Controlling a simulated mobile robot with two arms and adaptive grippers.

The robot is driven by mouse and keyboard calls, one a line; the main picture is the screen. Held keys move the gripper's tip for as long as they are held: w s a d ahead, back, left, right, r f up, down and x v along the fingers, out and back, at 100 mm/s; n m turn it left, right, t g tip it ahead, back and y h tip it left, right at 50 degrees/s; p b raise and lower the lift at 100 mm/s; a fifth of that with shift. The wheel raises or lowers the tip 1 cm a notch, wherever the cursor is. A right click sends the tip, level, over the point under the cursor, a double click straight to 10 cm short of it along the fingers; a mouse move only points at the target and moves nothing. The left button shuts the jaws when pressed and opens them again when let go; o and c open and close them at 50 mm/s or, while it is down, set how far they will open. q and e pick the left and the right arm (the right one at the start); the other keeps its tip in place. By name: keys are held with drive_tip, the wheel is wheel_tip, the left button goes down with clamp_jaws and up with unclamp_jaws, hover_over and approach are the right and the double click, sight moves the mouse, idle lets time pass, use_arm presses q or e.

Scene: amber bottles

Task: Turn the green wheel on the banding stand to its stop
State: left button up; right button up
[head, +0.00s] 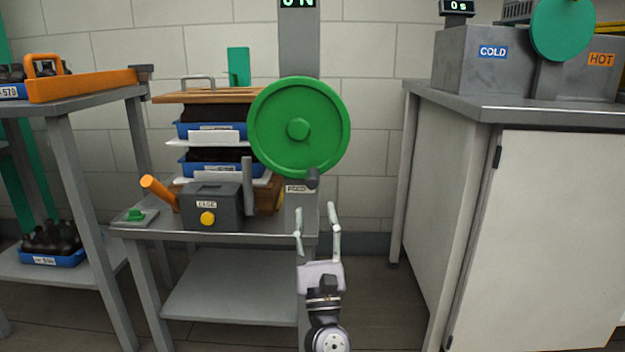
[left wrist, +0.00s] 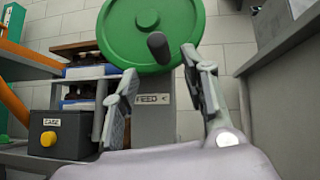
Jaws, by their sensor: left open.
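The green wheel (head: 270,140) stands upright on a grey post at the right end of the banding stand (head: 262,238). Its dark crank knob (head: 312,178) is at the wheel's lower right, above a label reading FEED. In the left wrist view the wheel (left wrist: 118,30) fills the top middle, and the knob (left wrist: 158,46) shows between and beyond the fingertips. My left gripper (head: 318,212) is open and empty, below and in front of the knob. In the left wrist view its fingers (left wrist: 160,75) are spread apart. My right gripper is not in view.
A grey box (head: 212,208) labelled EASE with a yellow button and an orange lever stands left of the wheel. Stacked blue trays (head: 215,167) are behind it. A bench (head: 510,110) stands right and a rack (head: 75,105) left. The floor gap before the right bench is clear.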

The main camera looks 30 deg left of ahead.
sight(312, 177)
use_arm(q)
drive_tip(key=x, duration=0.9)
drive_tip(key=shift+a, duration=0.1)
drive_tip(key=shift+c, duration=0.2)
clamp_jaws()
idle(0.4)
